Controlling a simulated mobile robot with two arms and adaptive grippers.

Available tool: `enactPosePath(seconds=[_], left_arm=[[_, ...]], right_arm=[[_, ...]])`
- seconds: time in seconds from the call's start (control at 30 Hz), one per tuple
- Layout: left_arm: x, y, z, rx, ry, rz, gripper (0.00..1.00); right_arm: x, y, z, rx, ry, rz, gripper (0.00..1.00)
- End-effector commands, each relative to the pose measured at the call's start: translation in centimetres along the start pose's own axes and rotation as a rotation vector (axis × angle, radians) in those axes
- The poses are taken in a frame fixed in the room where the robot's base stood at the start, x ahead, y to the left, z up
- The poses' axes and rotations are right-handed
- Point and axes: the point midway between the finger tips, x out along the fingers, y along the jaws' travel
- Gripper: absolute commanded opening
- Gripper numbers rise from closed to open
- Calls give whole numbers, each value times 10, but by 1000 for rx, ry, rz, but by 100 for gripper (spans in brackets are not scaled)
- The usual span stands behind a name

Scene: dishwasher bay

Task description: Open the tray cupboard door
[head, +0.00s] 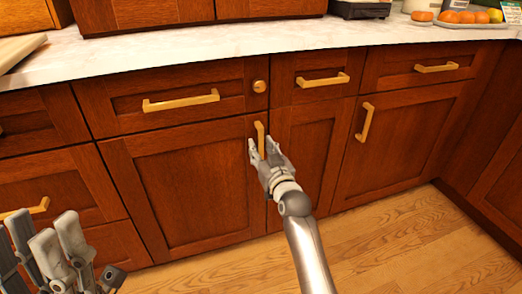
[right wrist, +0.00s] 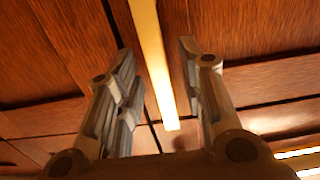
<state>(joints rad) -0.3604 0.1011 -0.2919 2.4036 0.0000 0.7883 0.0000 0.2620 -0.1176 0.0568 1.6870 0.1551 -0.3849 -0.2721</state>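A reddish-brown cupboard door (head: 185,195) with an upright brass handle (head: 260,131) at its upper right edge is closed in the head view. I cannot tell from any label whether this is the tray cupboard. My right gripper (head: 261,148) is at this handle. In the right wrist view the handle (right wrist: 155,65) runs between the two spread fingers of the right gripper (right wrist: 156,52), with gaps visible on both sides. My left gripper (head: 45,228) is at the lower left of the head view, away from the doors; its opening is unclear.
A narrow panel (head: 303,150) and another closed door (head: 395,145) with an upright handle (head: 365,122) lie to the right. Drawers (head: 180,100) run above, under a pale countertop (head: 200,45). The wooden floor (head: 410,245) in front is clear.

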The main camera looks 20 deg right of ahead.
Motion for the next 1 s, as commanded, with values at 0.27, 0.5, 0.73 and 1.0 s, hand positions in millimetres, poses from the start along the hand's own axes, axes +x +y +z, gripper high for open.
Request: enactPosePath(seconds=[0.27,0.5,0.73,1.0], left_arm=[[-2,1,-13,-5,70,1,40],[-2,1,-13,-5,70,1,40],[-2,1,-13,-5,69,1,40],[-2,1,-13,-5,67,1,40]], right_arm=[[8,0,0,0,0,0,36],[8,0,0,0,0,0,32],[8,0,0,0,0,0,2],[8,0,0,0,0,0,0]])
